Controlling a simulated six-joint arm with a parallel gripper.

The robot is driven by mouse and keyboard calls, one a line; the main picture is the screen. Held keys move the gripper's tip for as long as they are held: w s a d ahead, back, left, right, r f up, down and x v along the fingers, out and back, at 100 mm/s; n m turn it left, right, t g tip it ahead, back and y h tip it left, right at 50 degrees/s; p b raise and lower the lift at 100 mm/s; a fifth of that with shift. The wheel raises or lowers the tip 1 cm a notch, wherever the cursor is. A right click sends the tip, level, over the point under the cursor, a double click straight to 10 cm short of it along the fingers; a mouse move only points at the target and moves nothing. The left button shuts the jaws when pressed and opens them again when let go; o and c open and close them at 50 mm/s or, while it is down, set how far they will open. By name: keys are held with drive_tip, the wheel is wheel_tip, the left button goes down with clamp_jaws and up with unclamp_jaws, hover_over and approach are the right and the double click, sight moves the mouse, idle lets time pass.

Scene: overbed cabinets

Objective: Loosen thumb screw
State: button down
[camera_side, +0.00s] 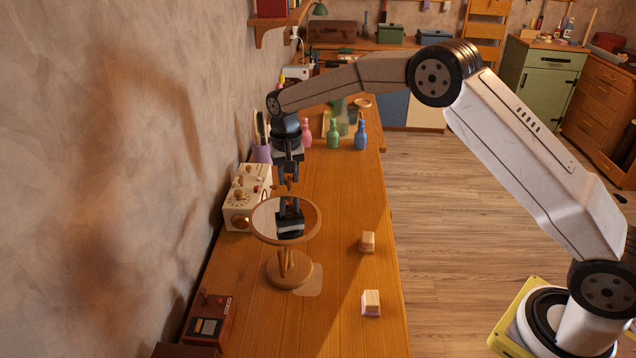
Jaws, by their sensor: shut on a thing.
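A round tilting mirror (262,222) with a wooden rim stands on a round wooden foot (289,270) on the bench. My gripper (289,181) points down at the mirror's upper rim, in line with it in this view. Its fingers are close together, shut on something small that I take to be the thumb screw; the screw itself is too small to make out. The dark shape in the mirror glass looks like my gripper's reflection. I cannot tell whether the fingertips touch the rim.
A cream box with knobs (240,212) stands left of the mirror against the wall. Pink (305,134), green (333,134) and blue (360,136) bottles stand behind. Two small blocks (367,242) (371,301) lie at right. A red-brown box (208,318) is front left.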

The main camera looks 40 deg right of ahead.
sight(289, 178)
drive_tip(key=n, duration=0.4)
drive_tip(key=shift+n, duration=0.3)
drive_tip(key=n, duration=0.4)
drive_tip(key=shift+n, duration=0.3)
drive_tip(key=shift+c, duration=2.2)
unclamp_jaws()
drive_tip(key=shift+r, duration=0.1)
drive_tip(key=shift+r, duration=3.85)
